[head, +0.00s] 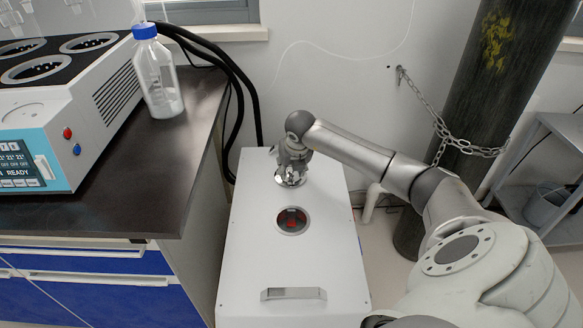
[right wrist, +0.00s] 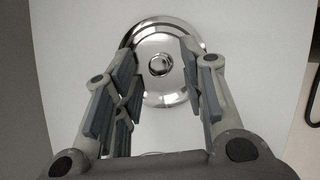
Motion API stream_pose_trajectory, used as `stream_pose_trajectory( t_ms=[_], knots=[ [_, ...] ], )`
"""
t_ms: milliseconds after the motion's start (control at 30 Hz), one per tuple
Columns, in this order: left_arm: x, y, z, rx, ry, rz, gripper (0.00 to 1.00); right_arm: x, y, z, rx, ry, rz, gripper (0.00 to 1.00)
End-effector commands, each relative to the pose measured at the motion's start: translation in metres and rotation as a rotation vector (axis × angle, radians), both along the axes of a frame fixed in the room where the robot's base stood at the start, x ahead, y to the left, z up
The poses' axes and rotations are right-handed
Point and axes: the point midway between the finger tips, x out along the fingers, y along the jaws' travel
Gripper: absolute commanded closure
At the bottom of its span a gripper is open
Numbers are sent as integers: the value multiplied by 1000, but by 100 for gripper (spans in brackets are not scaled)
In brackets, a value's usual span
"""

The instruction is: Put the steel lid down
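The steel lid (right wrist: 160,92) is a round shiny disc with a small knob at its centre. In the head view the lid (head: 290,179) lies flat on the white top of the box (head: 255,250), behind the round opening (head: 292,221). My right gripper (head: 291,172) is right above the lid and hides part of it. In the right wrist view my right gripper (right wrist: 158,70) has its fingers spread wide, one on each side of the knob with clear gaps. It holds nothing. My left gripper is not in view.
A dark bench (head: 140,185) with the distiller (head: 60,110) and a blue-capped bottle (head: 158,80) stands at the left. Black hoses (head: 243,95) run down behind the box. A chained gas cylinder (head: 490,90) stands at the right. The box top has a front handle (head: 293,294).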

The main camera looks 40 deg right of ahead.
Motion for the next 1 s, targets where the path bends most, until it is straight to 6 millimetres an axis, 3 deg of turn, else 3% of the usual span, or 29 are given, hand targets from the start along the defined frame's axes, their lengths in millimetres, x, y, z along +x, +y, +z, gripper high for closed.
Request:
stream_pose_trajectory(
  t_ms=[100, 400, 600, 1000],
  knots=[
    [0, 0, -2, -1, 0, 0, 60, -4, 1, 13, -2, -1, 1, 62],
    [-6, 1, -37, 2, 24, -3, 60, -25, 13, 69, -3, -3, 3, 62],
    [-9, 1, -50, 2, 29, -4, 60, -38, 19, 99, -1, -2, 1, 62],
    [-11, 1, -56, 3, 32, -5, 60, -43, 22, 110, 1, 0, 0, 62]
  ],
)
